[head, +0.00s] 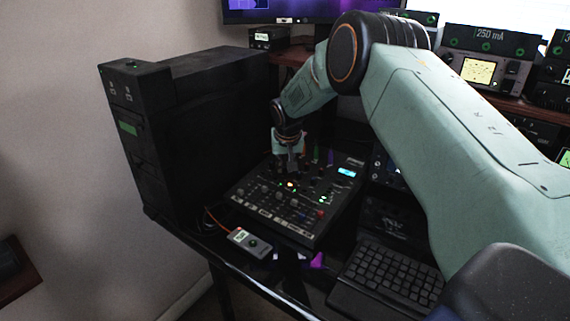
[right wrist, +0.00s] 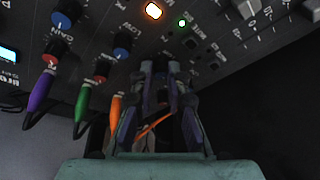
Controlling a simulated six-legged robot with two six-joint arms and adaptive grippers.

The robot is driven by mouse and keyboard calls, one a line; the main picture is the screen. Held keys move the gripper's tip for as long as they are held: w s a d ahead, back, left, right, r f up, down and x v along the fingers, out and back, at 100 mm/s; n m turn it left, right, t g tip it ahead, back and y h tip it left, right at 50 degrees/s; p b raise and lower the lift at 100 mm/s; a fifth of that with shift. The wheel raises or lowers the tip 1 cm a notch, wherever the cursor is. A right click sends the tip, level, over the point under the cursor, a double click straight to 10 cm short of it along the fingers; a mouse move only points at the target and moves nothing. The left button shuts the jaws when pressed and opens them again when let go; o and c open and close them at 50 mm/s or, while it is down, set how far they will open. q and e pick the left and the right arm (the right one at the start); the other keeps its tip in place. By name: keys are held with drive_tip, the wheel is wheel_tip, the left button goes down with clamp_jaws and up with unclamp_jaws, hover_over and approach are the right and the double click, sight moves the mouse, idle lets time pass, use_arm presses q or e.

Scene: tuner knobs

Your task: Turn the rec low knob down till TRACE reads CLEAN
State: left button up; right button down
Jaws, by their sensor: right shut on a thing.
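The black tuner panel (head: 262,205) lies on the desk with rows of knobs, small lights and a cyan display. My right gripper (head: 292,160) reaches down onto its far side. In the right wrist view the fingers (right wrist: 160,68) are closed together low over the panel, shut on a knob that they hide. I cannot read that knob's label. Blue knobs (right wrist: 122,45) and red knobs (right wrist: 102,68) show beside the fingers. An orange light (right wrist: 153,10) and a green light (right wrist: 182,23) glow close by. I cannot make out a TRACE reading. My left gripper is not in view.
Purple (right wrist: 42,90), green (right wrist: 83,100) and orange (right wrist: 115,108) cable plugs stand near the fingers. A small grey box (head: 249,243) sits at the panel's front left, a keyboard (head: 388,280) at the right, and a black cabinet (head: 190,130) at the left.

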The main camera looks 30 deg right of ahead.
drive_tip(key=shift+n, duration=0.3)
drive_tip(key=c, duration=1.3)
unclamp_jaws()
drive_tip(key=shift+c, duration=0.2)
drive_tip(key=v, duration=1.2)
drive_tip(key=shift+d, duration=0.1)
